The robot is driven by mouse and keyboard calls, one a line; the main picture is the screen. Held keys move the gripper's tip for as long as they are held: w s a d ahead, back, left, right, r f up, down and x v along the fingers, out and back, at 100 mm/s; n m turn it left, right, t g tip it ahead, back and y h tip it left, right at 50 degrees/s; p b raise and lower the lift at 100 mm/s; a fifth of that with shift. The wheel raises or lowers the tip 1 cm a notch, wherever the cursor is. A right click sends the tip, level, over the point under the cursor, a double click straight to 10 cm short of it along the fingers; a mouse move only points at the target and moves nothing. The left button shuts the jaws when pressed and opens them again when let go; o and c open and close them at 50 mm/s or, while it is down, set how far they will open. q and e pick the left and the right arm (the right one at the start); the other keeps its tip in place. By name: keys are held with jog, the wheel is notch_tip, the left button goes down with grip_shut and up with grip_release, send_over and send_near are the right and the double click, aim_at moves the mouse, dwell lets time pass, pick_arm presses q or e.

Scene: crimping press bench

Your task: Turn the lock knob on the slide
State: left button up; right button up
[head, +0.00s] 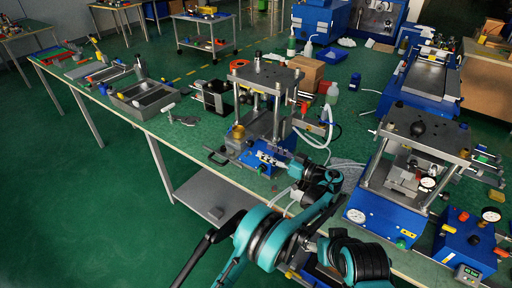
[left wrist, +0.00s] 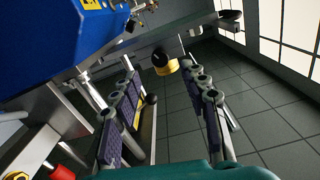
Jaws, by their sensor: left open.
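A round knob with a black top and a yellow band (left wrist: 165,64) shows beyond my left fingertips in the left wrist view. In the head view a yellow, round part (head: 237,132), which looks like the same knob, sits at the front left of the middle press (head: 262,105). My left gripper (head: 264,158) is in front of that press, to the right of and below the yellow part. In the left wrist view its two fingers (left wrist: 172,88) are wide apart with nothing held, and the knob appears between them, farther off. The right gripper is not in view.
A black handle (head: 216,157) sticks out at the press's front left. A second press with a blue base (head: 383,221) stands to the right. A grey tray (head: 124,96) lies farther left on the bench.

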aim_at(253, 145)
pick_arm(q)
jog(key=b+x, duration=0.1)
jog(key=x, duration=0.5)
grip_shut()
